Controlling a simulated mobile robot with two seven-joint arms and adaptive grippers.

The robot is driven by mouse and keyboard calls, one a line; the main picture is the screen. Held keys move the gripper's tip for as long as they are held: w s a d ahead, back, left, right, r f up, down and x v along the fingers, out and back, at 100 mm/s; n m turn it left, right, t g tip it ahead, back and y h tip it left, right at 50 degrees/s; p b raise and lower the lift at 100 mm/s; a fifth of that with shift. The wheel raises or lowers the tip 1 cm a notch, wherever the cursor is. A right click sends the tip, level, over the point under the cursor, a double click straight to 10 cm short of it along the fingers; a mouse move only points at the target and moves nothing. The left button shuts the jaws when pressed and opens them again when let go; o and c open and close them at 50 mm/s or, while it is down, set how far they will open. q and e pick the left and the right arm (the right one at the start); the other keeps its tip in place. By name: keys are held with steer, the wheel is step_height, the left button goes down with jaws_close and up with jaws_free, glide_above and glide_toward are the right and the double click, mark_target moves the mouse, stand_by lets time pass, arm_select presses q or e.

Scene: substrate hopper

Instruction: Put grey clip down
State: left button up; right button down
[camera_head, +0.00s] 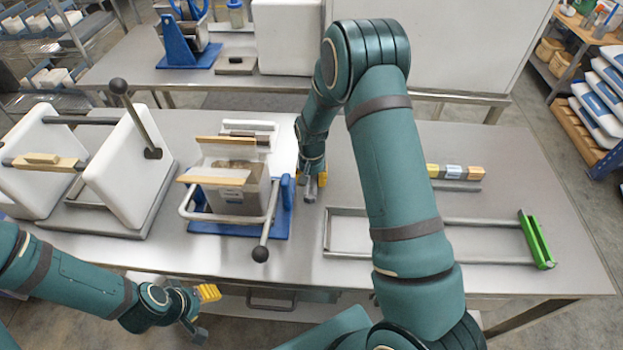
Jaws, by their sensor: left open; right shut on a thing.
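My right gripper (314,184) points down at the table, just right of the blue-based hopper unit. It is shut on a small grey piece, the grey clip (309,190), which is mostly hidden by the fingers and arm. I cannot tell whether the clip touches the table. My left gripper (203,312) is open and empty, low in front of the table's near edge.
The hopper unit with a box (240,197) and a lever stands on a blue base (215,227). White blocks with a lever (130,172) stand at left. A grey frame with a green end (537,240) and yellow-ended bars (455,172) lie at right. Bare steel tabletop (490,145) shows at right.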

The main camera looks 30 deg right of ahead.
steer(key=c, duration=0.7)
jaws_free()
steer(key=shift+f, duration=0.15)
steer(key=shift+c, duration=0.2)
steer(key=shift+r, duration=0.2)
step_height(320, 180, up, 11)
steer(key=p, duration=0.1)
steer(key=shift+r, duration=0.35)
steer(key=shift+c, duration=0.5)
steer(key=shift+t+h, duration=0.4)
steer(key=shift+t, duration=0.2)
steer(key=f+b, duration=0.4)
steer(key=w+d+f+b, duration=0.1)
steer(key=f+b, duration=0.1)
steer(key=shift+f+b, duration=0.35)
steer(key=shift+w+f+b, duration=0.15)
steer(key=shift+f+b, duration=0.05)
steer(key=shift+f, duration=1.1)
steer(key=shift+w+f+b, duration=0.1)
steer(key=shift+f+b, duration=0.1)
steer(key=shift+f, duration=1.1)
